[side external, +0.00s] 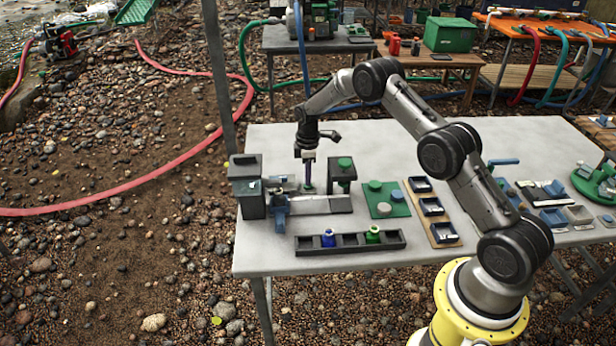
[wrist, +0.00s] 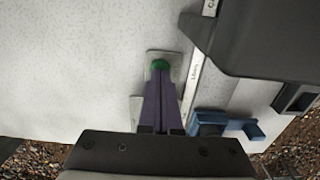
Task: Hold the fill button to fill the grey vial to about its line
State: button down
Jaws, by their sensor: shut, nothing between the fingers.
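My gripper (side external: 308,184) points straight down over the table with its purple fingers together and nothing between them. In the wrist view the fingertips (wrist: 160,74) overlap a round green button (wrist: 160,64) on a small grey plate (wrist: 176,59). I take this to be the fill button; I cannot tell whether it is pressed in.
A dark rack (side external: 352,245) in front holds a blue vial (side external: 328,238) and a green vial (side external: 373,234). A dark green-topped block (side external: 343,172) stands close right of my gripper. Further right are a green plate (side external: 386,208) with round knobs and a wooden tray (side external: 444,229) of bins.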

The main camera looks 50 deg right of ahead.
jog(key=shift+f, duration=0.5)
dwell(1.8)
jog(key=shift+r, duration=1.2)
notch_tip(320, 180, up, 7)
jog(key=shift+f, duration=4.2)
jog(key=shift+f, duration=0.5)
